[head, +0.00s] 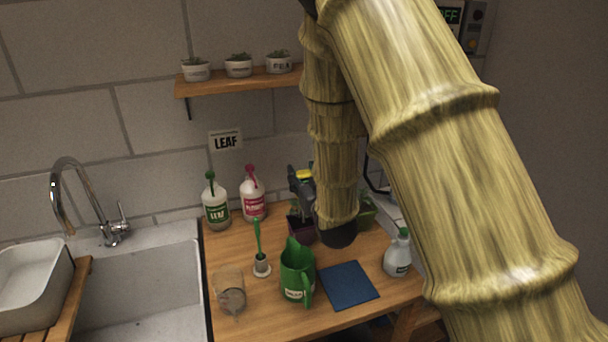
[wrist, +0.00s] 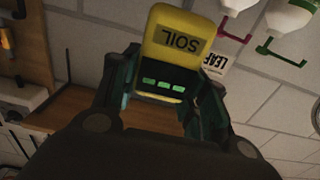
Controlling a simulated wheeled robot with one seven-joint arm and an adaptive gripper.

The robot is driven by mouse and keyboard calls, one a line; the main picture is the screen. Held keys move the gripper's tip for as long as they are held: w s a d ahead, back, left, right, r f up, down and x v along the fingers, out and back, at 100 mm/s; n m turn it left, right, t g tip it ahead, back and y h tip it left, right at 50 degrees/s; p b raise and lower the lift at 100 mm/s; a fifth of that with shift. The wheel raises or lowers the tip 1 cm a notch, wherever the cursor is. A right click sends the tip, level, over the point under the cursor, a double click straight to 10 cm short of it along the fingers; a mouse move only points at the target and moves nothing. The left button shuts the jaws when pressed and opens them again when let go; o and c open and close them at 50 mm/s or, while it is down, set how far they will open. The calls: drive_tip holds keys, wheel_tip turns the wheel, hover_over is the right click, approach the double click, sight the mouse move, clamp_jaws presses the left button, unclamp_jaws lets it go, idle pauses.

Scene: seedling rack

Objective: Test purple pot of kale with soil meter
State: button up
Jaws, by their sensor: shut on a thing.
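My gripper (head: 299,186) is shut on the soil meter, which has a yellow top (head: 304,175) in the head view. In the wrist view the meter (wrist: 178,38) is upside down between my gripper's fingers (wrist: 160,88). It has a SOIL label and a dark panel with three lit green bars. The dark purple pot (head: 301,231) stands on the wooden counter just below my gripper, partly hidden by my arm. The meter's probe is hidden, so I cannot tell whether it is in the soil. The plant in the pot is barely visible.
A green pot (head: 367,217) stands behind my arm. A green watering can (head: 297,274), blue mat (head: 349,285), spray bottle (head: 397,255), glass jar (head: 231,293) and green-handled brush (head: 260,262) are in front. Two white bottles (head: 216,205) (head: 252,200) stand at the back. The sink (head: 150,290) is left.

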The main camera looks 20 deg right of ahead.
sight(303, 173)
drive_tip(key=shift+a, duration=0.1)
drive_tip(key=shift+f+b, duration=1)
drive_tip(key=shift+f, duration=0.35)
idle(0.6)
idle(0.9)
drive_tip(key=shift+r+p, duration=2.95)
drive_tip(key=shift+r, duration=2.6)
drive_tip(key=shift+s, duration=0.1)
drive_tip(key=s+a+r, duration=0.3)
drive_tip(key=s, duration=0.7)
drive_tip(key=shift+s, duration=0.2)
